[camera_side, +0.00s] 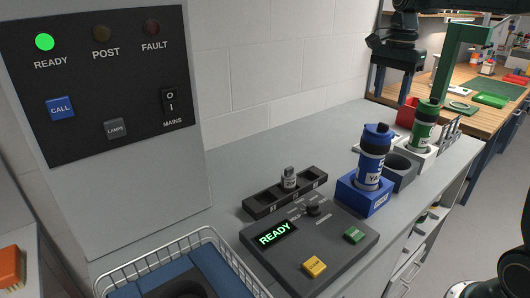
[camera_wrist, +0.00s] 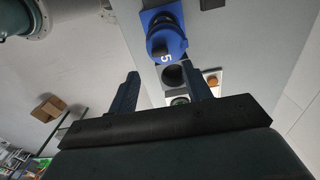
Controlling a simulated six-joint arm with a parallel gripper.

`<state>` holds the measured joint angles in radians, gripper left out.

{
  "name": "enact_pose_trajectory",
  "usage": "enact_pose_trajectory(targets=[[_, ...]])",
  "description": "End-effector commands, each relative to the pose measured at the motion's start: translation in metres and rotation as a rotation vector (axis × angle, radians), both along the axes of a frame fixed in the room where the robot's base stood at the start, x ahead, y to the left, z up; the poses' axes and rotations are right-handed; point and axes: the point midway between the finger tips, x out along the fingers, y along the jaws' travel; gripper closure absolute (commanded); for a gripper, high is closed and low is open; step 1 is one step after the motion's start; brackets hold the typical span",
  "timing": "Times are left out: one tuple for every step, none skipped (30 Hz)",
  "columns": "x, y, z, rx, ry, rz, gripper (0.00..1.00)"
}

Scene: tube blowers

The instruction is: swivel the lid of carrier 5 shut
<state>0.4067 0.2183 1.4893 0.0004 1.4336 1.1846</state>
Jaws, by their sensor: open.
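Carrier 5 (camera_side: 369,170) is a blue bottle-like carrier with a dark band and a white label, standing upright in a blue block (camera_side: 364,198). Its blue lid (camera_side: 377,136) is at the top; I cannot tell how far it is swivelled. In the wrist view, the carrier (camera_wrist: 165,42) shows from above with a white 5, just beyond my fingertips. My gripper (camera_wrist: 160,72) is open and empty, its two fingers apart. In the side view, my gripper (camera_side: 391,92) hangs above and behind the carrier, not touching it.
A grey cup-like holder (camera_side: 401,170) stands right behind the blue block. A green carrier (camera_side: 424,125) stands farther back, near a red bin (camera_side: 407,112). A control panel (camera_side: 310,238) with a READY display and a black rack (camera_side: 284,194) lie in front.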

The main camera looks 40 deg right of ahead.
Motion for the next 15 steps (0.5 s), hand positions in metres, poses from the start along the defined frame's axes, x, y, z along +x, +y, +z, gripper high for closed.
enact_pose_trajectory(targets=[[0.000,0.000,0.009,-0.002,-0.004,0.000,0.51],[0.000,0.000,0.013,-0.001,-0.003,0.000,0.51],[0.001,0.000,0.018,-0.002,-0.004,0.000,0.51],[0.000,0.000,0.022,-0.001,-0.003,0.000,0.51],[0.001,0.000,0.026,-0.002,-0.004,0.000,0.51],[0.000,0.000,0.031,-0.001,-0.003,0.000,0.51],[0.000,0.000,0.035,-0.002,-0.004,0.000,0.51],[0.000,0.000,0.039,-0.001,-0.003,0.000,0.51],[0.000,0.000,0.043,-0.001,-0.003,0.000,0.51],[0.000,0.000,0.046,-0.001,-0.003,0.000,0.51],[0.000,0.000,0.048,-0.001,-0.002,0.000,0.51],[0.001,0.000,0.052,-0.001,-0.003,0.000,0.51],[0.000,0.000,0.054,-0.001,-0.003,0.000,0.51],[0.000,0.000,0.056,-0.001,-0.002,0.000,0.51],[0.000,0.000,0.058,-0.001,-0.002,0.000,0.51]])
